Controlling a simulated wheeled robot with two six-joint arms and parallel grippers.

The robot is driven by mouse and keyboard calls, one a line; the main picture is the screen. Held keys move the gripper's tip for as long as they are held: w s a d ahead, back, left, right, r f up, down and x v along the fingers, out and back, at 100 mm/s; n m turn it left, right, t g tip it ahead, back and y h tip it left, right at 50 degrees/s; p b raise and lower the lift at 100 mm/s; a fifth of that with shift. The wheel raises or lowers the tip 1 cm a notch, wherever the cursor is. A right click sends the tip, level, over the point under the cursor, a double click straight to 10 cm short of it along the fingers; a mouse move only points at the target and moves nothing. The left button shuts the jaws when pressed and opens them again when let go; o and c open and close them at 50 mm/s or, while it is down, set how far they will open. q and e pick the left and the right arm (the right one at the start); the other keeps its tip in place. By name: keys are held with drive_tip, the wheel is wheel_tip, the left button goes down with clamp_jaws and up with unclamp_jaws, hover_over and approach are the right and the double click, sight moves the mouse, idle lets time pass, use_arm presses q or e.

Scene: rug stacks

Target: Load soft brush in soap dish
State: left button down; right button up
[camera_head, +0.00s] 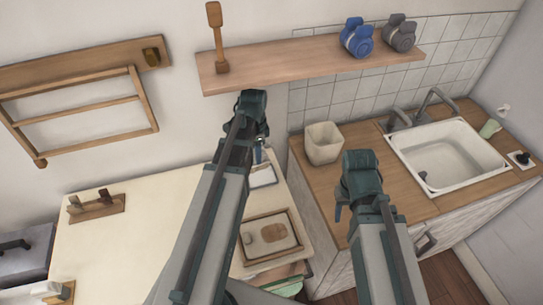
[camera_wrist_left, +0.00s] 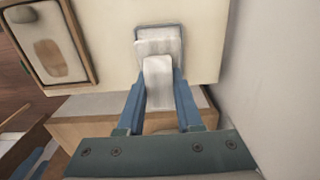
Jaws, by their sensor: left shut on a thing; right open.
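My left gripper (camera_head: 260,146) is over the back right part of the cream counter, and its fingers also show in the left wrist view (camera_wrist_left: 158,88). It is shut on a pale oblong piece, which looks like the soft brush (camera_wrist_left: 158,84). The piece overlaps the near part of a white rectangular dish, which looks like the soap dish (camera_wrist_left: 160,36); it also shows in the head view (camera_head: 263,178). I cannot tell whether the two touch. My right gripper (camera_head: 340,208), mostly hidden by its arm, is open by the wooden counter's front edge.
A wooden tray (camera_head: 297,252) with two rounded items lies on the cream counter (camera_head: 130,245). A beige bin (camera_head: 323,143) and a white sink (camera_head: 450,184) are on the right counter. A shelf (camera_head: 300,72) hangs above. The cream counter's middle is clear.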

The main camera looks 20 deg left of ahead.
use_arm(q)
drive_tip(key=shift+w+d+r, duration=0.1)
drive_tip(key=shift+w+d, duration=0.15)
drive_tip(key=shift+d, duration=0.1)
use_arm(e)
drive_tip(key=shift+w+d+r, duration=0.1)
drive_tip(key=shift+d, duration=0.6)
use_arm(q)
wheel_tip(320, 180, down, 6)
drive_tip(key=b, duration=0.5)
drive_tip(key=shift+r, duration=0.2)
use_arm(e)
wheel_tip(320, 180, down, 6)
drive_tip(key=shift+r, duration=0.2)
use_arm(q)
drive_tip(key=c, duration=1.1)
unclamp_jaws()
drive_tip(key=shift+c, duration=0.2)
clamp_jaws()
